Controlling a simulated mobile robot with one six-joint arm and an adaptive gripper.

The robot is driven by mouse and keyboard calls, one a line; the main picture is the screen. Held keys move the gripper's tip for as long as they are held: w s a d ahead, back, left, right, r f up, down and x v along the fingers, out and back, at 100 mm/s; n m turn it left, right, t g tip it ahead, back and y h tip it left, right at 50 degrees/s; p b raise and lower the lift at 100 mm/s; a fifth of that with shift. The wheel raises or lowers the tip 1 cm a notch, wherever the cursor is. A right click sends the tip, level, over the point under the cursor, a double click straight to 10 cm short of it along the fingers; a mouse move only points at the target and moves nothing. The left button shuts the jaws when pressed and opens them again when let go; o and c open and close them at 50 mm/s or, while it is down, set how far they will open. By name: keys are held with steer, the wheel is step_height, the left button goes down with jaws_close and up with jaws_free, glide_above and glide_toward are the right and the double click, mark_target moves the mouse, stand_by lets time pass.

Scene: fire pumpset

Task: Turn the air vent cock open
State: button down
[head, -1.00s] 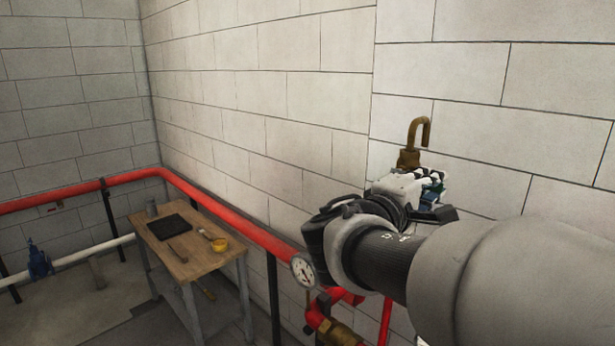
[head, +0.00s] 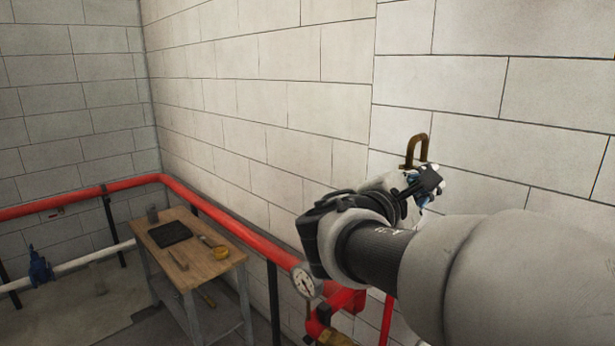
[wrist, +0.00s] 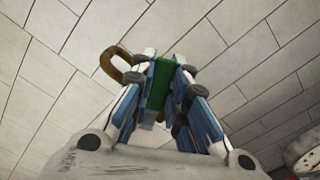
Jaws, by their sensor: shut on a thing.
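The air vent cock shows as a brass hooked pipe (head: 417,149) in the head view, its lower part hidden behind my gripper. In the wrist view the brass hook (wrist: 117,64) shows at the left of the fingers. A green handle (wrist: 160,84) lies between the fingers. My gripper (wrist: 164,82) is shut on this green handle. In the head view my gripper (head: 424,184) is rolled to a tilt just below the hook, and the handle cannot be made out there.
A pale block wall (head: 480,100) stands behind the cock. Red pipe (head: 235,228) runs along the wall, with a pressure gauge (head: 304,282) below my arm. A wooden table (head: 198,263) with small tools stands at the lower left.

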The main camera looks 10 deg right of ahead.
steer(key=n, duration=0.1)
steer(key=r+n+p, duration=0.1)
steer(key=w+n+p, duration=0.1)
steer(key=shift+a+r, duration=0.3)
steer(key=shift+r, duration=0.05)
steer(key=n+p, duration=0.1)
steer(key=w+a+r+n+p, duration=0.1)
steer(key=n+p, duration=0.1)
steer(key=shift+w+r+n, duration=0.15)
steer(key=shift+n, duration=0.15)
steer(key=shift+w+a+r+n+p, duration=0.1)
steer(key=shift+w+a+n+p, duration=0.3)
steer(key=shift+n+p, duration=0.45)
steer(key=shift+w+a+n+p, duration=0.25)
steer(key=shift+w+n+p, duration=0.15)
steer(key=shift+n+p, duration=0.45)
steer(key=shift+w+a+r+n+p, duration=0.1)
steer(key=shift+w+a+n+p, duration=0.3)
steer(key=shift+n+p, duration=0.45)
steer(key=c, duration=1.6)
jaws_free()
steer(key=shift+f, duration=0.1)
steer(key=shift+o, duration=0.3)
